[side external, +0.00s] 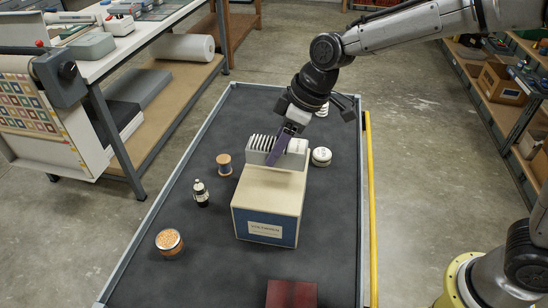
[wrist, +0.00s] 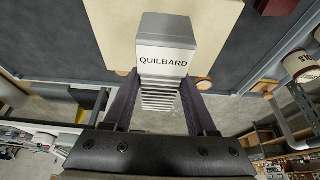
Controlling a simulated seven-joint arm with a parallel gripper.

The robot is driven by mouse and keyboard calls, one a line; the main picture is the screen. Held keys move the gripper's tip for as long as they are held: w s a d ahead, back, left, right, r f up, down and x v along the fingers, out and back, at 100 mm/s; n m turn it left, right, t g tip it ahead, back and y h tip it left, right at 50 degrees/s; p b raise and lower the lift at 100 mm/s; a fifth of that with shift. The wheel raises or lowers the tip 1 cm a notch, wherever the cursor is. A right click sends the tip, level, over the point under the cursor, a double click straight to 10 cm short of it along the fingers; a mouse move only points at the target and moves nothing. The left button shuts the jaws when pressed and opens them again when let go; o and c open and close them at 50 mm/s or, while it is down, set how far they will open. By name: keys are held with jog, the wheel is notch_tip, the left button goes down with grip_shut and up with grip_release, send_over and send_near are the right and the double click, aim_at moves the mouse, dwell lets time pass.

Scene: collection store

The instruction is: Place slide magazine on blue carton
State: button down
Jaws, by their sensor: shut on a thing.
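The slide magazine (side external: 260,152) is a grey, slotted block with a white label reading QUILBARD in the wrist view (wrist: 165,60). My gripper (side external: 280,145) is shut on it, with purple fingers on both sides; they also show in the wrist view (wrist: 160,98). The blue carton (side external: 268,190) has a cream top and a blue front with a white label; its cream face fills the upper middle of the wrist view (wrist: 108,30). The magazine is at the far edge of the carton's top in the side view. I cannot tell whether they touch.
The carton stands on a dark trolley top (side external: 215,260). A wooden spool (side external: 224,164), a dark bottle (side external: 201,194) and a round orange-topped container (side external: 169,242) stand left. A white round tin (side external: 321,157) is close at right. A dark red box (side external: 291,295) lies in front.

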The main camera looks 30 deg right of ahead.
jog(key=shift+d+x, duration=0.2)
jog(key=shift+x, duration=0.75)
jog(key=shift+d+x, duration=0.2)
jog(key=shift+x, duration=0.8)
jog(key=shift+s+f, duration=0.2)
jog(key=shift+f, duration=0.15)
jog(key=shift+c, duration=1)
grip_release()
